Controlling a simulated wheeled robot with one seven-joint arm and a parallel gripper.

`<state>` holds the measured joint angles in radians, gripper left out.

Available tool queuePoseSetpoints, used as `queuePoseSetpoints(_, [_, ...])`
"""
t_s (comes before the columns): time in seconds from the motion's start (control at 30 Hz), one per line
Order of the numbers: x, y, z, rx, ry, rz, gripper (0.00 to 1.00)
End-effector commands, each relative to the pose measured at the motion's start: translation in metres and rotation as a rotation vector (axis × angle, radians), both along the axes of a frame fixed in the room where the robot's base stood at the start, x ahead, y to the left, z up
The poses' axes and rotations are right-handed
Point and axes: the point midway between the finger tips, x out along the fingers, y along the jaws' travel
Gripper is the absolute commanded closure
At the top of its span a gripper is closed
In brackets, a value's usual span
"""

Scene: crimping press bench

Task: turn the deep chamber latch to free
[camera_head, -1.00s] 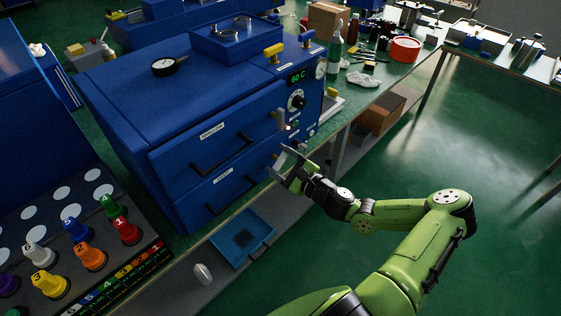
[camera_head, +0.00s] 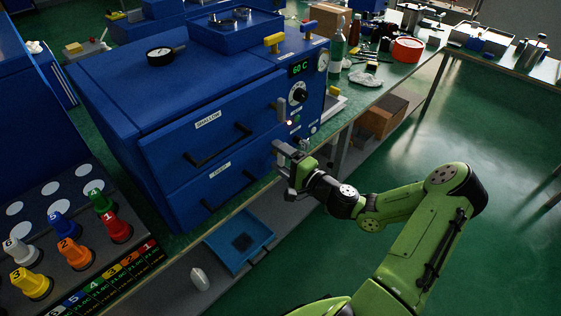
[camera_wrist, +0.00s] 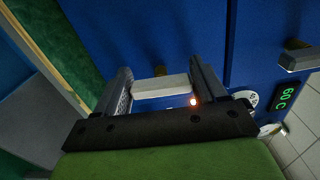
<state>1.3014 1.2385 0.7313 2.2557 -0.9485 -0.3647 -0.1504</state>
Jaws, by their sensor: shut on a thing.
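The blue cabinet has an upper chamber door labelled SHALLOW (camera_head: 207,121) and a lower one labelled DEEP (camera_head: 220,170), each with a black handle. My gripper (camera_head: 285,152) is at the right edge of the deep door. In the wrist view, the deep chamber latch (camera_wrist: 160,88) is a pale grey bar spanning crosswise between the two fingers, which are shut on it. A small dark pivot shows just beyond the bar. In the head view the gripper mostly hides this latch. The shallow latch (camera_head: 280,109) stands upright above; its end shows in the wrist view (camera_wrist: 299,57).
A control panel with a green 60 C display (camera_head: 301,68), a knob (camera_head: 299,93) and a lit lamp (camera_wrist: 194,102) is beside the doors. A blue tray (camera_head: 240,241) lies below. Numbered coloured knobs (camera_head: 62,224) stand at the left. Open floor lies to the right.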

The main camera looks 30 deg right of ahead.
Motion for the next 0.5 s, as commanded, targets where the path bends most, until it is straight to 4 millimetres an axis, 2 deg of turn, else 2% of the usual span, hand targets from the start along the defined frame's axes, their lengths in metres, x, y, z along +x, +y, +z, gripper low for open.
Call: queuePoseSetpoints(0.5, [-0.0001,0.0005,-0.0007,-0.071,-0.023,0.001,0.60])
